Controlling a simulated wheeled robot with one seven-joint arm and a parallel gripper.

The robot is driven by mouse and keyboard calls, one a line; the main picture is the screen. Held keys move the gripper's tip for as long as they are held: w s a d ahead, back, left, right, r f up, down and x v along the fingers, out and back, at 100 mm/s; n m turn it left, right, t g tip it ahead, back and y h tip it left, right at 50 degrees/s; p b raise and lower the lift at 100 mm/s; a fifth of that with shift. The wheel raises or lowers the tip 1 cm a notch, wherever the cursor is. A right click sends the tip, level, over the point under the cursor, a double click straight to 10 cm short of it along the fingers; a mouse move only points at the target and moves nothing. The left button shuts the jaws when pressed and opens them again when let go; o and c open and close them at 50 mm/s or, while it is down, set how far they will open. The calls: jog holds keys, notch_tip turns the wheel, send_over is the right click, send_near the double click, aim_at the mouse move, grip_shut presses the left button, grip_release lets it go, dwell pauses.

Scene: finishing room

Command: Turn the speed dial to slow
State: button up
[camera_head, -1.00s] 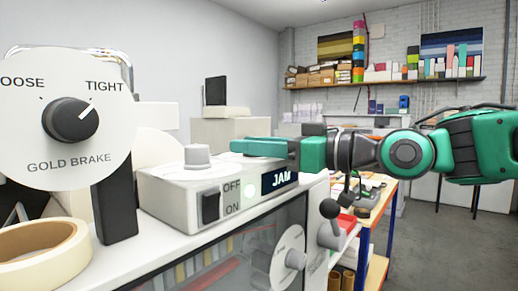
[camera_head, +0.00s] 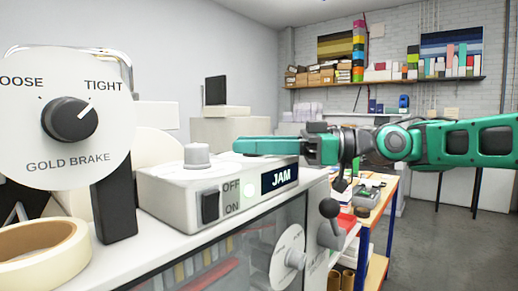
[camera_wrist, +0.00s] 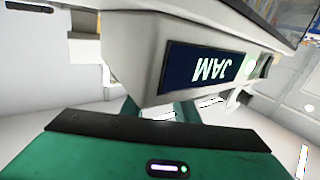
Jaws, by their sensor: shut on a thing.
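A white control box (camera_head: 153,194) has a pale grey round knob (camera_head: 197,155) on top, a black OFF/ON rocker switch (camera_head: 210,206) and a dark display reading JAM (camera_head: 280,178). No speed or slow marking is readable, so I cannot tell which dial is the speed dial. My gripper (camera_head: 238,146) reaches in from the right over the back of the box top, with its tip right of the grey knob and apart from it. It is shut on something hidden. In the wrist view, the display (camera_wrist: 205,68) appears upside down, and the green fingers (camera_wrist: 160,110) are partly hidden by the box.
A GOLD BRAKE dial (camera_head: 70,118) stands at left, pointing towards TIGHT. Below it is a tape roll (camera_head: 38,250). A round front dial (camera_head: 295,258) and a black-balled lever (camera_head: 330,208) are below the box. A work table (camera_head: 385,200) stands behind at right.

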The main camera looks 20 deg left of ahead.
jog(key=shift+s, duration=0.2)
jog(key=o, duration=1.1)
jog(key=shift+c, duration=0.2)
jog(key=shift+w, duration=0.1)
jog(key=shift+w+d, duration=0.1)
jog(key=shift+d, duration=0.1)
jog(key=shift+v, duration=1.65)
jog(key=v, duration=0.7)
jog(key=shift+f, duration=0.1)
